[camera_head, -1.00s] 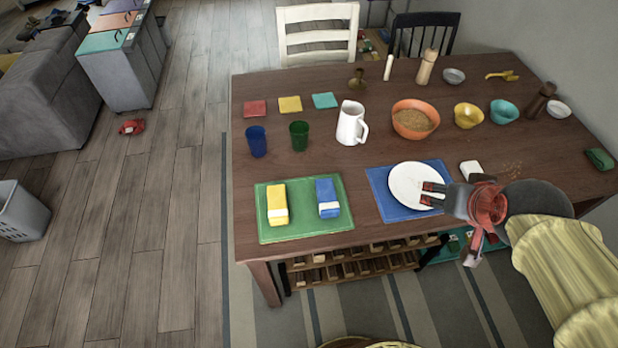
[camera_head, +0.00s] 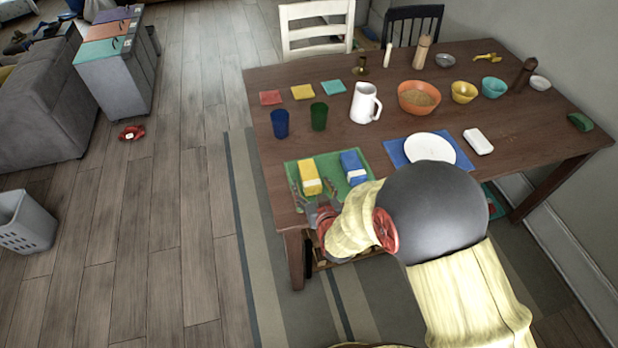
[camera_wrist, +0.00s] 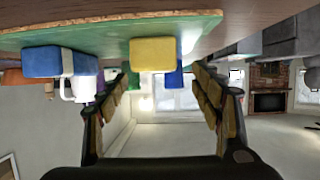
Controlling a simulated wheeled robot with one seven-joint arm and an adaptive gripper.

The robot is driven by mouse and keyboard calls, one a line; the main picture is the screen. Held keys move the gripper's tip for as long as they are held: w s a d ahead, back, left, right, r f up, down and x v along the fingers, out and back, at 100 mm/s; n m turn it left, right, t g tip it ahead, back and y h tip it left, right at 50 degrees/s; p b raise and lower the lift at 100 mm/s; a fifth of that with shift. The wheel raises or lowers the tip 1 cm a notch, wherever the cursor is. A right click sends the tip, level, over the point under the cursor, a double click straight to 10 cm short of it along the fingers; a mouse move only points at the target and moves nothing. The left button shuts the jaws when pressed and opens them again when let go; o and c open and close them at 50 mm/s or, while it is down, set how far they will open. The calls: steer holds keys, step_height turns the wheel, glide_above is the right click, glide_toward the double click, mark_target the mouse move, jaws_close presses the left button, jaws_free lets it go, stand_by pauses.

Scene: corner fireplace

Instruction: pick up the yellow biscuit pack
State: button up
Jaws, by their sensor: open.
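The yellow biscuit pack (camera_head: 310,177), with a white band, lies on the green mat (camera_head: 297,171) at the table's near left corner. A blue pack (camera_head: 353,166) lies to its right on the same mat. My gripper (camera_head: 308,197) is at the near edge of the mat, just in front of the yellow pack, partly hidden by my arm. In the wrist view, which looks upside down, the yellow pack (camera_wrist: 153,54) shows between the two open fingers of my gripper (camera_wrist: 158,88), beyond their tips. The blue pack (camera_wrist: 50,62) is to the left there.
A blue cup (camera_head: 280,123) and a green cup (camera_head: 319,116) stand behind the mat, with a white jug (camera_head: 365,103) to their right. A white plate (camera_head: 430,148) lies on a blue mat (camera_head: 396,153).

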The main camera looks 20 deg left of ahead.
mark_target(310, 176)
steer(key=x, duration=0.2)
steer(key=b+x, duration=0.1)
steer(key=x, duration=0.1)
steer(key=b+x, duration=0.1)
steer(key=x, duration=0.1)
steer(key=shift+w+d, duration=0.15)
steer(key=shift+d, duration=0.15)
steer(key=shift+w+a, duration=0.1)
steer(key=shift+w, duration=0.15)
steer(key=shift+c, duration=0.9)
steer(key=c, duration=1.1)
steer(key=shift+c, duration=0.4)
